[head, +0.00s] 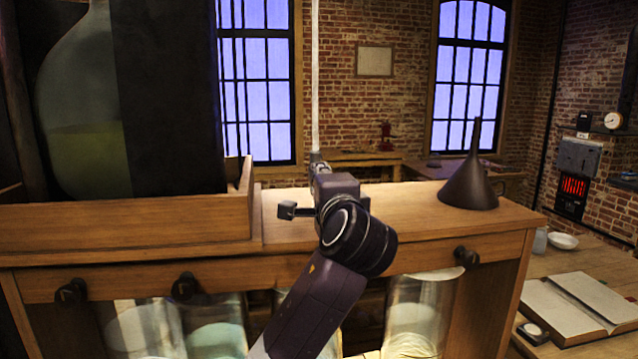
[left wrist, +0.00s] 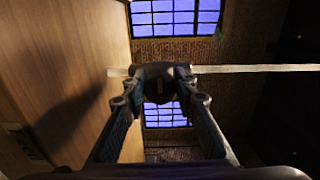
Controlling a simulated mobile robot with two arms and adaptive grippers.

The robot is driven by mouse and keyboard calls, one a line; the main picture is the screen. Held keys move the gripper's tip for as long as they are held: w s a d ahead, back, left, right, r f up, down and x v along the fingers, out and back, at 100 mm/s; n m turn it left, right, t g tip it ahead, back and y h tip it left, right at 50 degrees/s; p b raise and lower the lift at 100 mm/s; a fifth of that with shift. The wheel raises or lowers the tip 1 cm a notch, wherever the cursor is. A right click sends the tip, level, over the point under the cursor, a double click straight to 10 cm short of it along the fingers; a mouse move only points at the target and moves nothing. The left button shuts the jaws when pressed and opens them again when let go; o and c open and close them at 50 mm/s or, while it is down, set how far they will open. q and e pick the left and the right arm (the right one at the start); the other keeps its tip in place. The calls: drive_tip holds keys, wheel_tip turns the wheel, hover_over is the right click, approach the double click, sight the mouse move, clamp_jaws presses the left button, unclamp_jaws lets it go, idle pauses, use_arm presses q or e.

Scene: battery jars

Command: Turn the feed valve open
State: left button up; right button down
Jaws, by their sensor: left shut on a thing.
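My left gripper (head: 330,185) reaches up from the bottom middle over the wooden cabinet's top, and it also shows in the left wrist view (left wrist: 163,88). Its two fingers are shut on the dark feed valve, which the gripper mostly hides. A pale vertical feed tube (head: 315,75) rises above the gripper; in the left wrist view the tube (left wrist: 250,69) runs sideways behind the fingertips. A small dark block on a short rod (head: 287,210) sticks out to the left; I cannot tell whether it belongs to the valve. My right gripper is not in view.
A dark funnel (head: 470,180) stands upside down on the cabinet top (head: 400,232) to the right. A large flask (head: 80,110) stands at left. Dark knobs line the cabinet front, with glass jars (head: 415,315) below. An open book (head: 575,310) lies right.

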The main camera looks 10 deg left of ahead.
use_arm(q)
drive_tip(key=shift+r, duration=0.1)
drive_tip(key=o, duration=1.1)
drive_tip(key=shift+w, duration=0.1)
drive_tip(key=v, duration=1.2)
